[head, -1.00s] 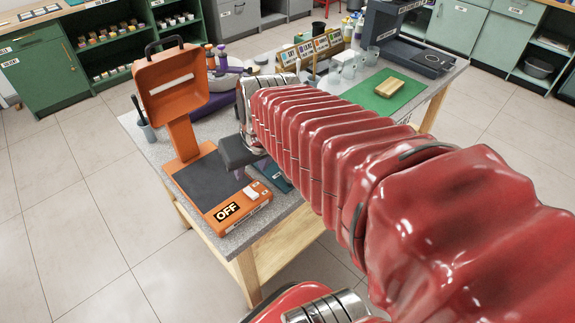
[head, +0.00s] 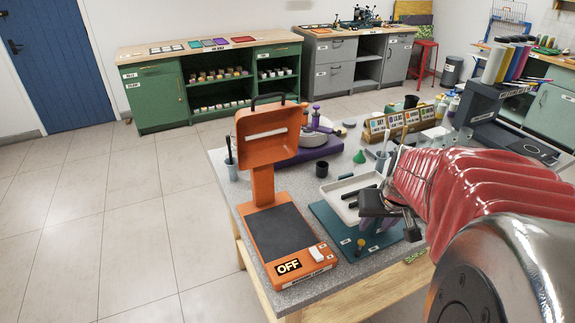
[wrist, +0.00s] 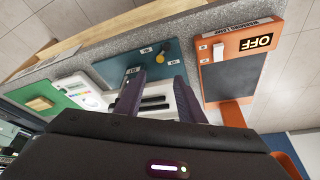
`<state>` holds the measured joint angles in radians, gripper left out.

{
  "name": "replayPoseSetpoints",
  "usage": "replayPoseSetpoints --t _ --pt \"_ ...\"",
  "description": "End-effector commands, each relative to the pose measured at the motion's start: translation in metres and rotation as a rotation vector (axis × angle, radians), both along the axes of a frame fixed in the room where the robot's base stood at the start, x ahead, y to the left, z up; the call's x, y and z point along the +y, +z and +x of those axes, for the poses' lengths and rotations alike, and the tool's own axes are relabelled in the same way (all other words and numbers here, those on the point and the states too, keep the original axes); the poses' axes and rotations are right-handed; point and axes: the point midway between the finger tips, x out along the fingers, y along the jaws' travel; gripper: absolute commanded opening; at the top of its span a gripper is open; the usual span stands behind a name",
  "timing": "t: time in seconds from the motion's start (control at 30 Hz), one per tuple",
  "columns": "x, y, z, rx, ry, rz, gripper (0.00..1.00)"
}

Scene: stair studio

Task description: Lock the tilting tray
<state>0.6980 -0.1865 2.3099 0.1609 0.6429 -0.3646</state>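A teal board (head: 334,232) lies flat on the table, right of the orange press. It carries small white labels, too small to read, and a yellow-topped knob (head: 361,243) near its front edge. Behind it is a white tray (head: 334,190) with dark bars in it. Which part tilts I cannot tell.
The orange press (head: 267,137) with a raised head and an OFF sign stands at left. A black cup (head: 322,169), green funnel (head: 360,157) and a rack of labelled cards (head: 400,124) stand behind. A green mat (wrist: 62,103) lies beside the tray. Floor left of the table is clear.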

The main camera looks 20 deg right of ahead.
Motion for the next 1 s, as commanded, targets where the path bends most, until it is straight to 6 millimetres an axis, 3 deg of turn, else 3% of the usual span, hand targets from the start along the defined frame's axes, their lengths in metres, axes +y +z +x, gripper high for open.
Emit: replayPoseSetpoints --t 0.27,1.0 --pt "-0.002 -0.018 0.006 0.002 0.001 0.003 0.35" --pt "-0.016 -0.093 0.035 0.002 0.001 0.003 0.35"
